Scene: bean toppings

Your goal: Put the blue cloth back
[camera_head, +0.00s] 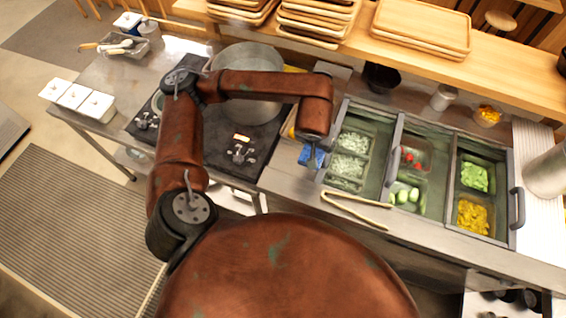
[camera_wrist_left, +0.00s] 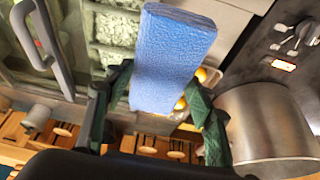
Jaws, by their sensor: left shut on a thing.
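The blue cloth (camera_wrist_left: 174,52) is a folded, textured blue block between the two fingers of my left gripper (camera_wrist_left: 158,90). The gripper is shut on it, and the cloth sticks out past the fingertips. In the head view, a small part of the blue cloth (camera_head: 311,157) shows below the end of my left arm, above the metal counter between the stove and the topping bins. The arm hides most of my left gripper there. My right gripper is not in view.
A large metal pot (camera_head: 247,62) stands on the black stove (camera_head: 213,137). Topping bins (camera_head: 349,156) lie to the right, with tongs (camera_head: 352,207) in front of them. Wooden trays (camera_head: 423,24) are stacked on the back shelf. White containers (camera_head: 76,97) stand at the left counter edge.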

